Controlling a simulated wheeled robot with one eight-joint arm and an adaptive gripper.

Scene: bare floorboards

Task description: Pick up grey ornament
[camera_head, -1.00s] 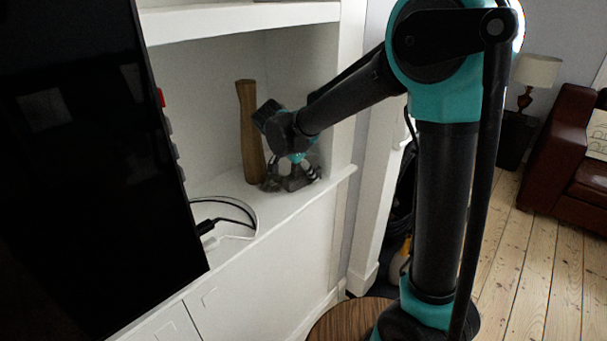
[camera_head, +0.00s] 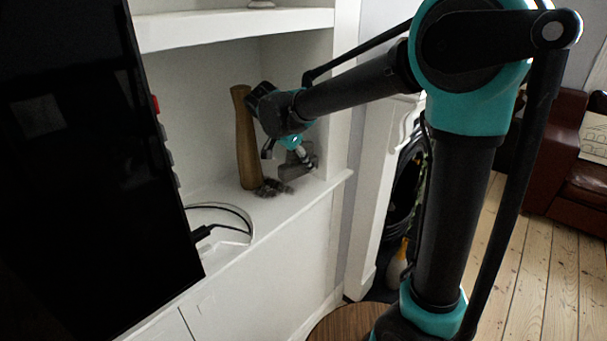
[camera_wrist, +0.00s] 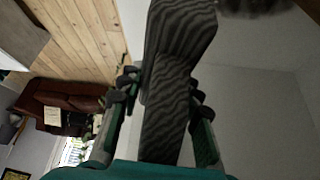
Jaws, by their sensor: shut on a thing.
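The grey ornament (camera_wrist: 172,110), dark-striped and blocky, is between the two fingers of my gripper (camera_wrist: 162,92) in the wrist view. The fingers are shut on it, one on each side. In the head view, my gripper (camera_head: 294,152) is inside the white alcove and the grey ornament (camera_head: 291,171) hangs below it, partly hidden by the fingers. It appears slightly above the shelf (camera_head: 234,198), near the right alcove wall.
A tall brown wooden vase (camera_head: 246,145) stands close to the left of my gripper. A dark fuzzy thing (camera_head: 273,187) lies on the shelf at its base. Cables (camera_head: 224,227) lie on the shelf's left part. A large black screen (camera_head: 85,170) fills the left. Another shelf (camera_head: 235,27) is above.

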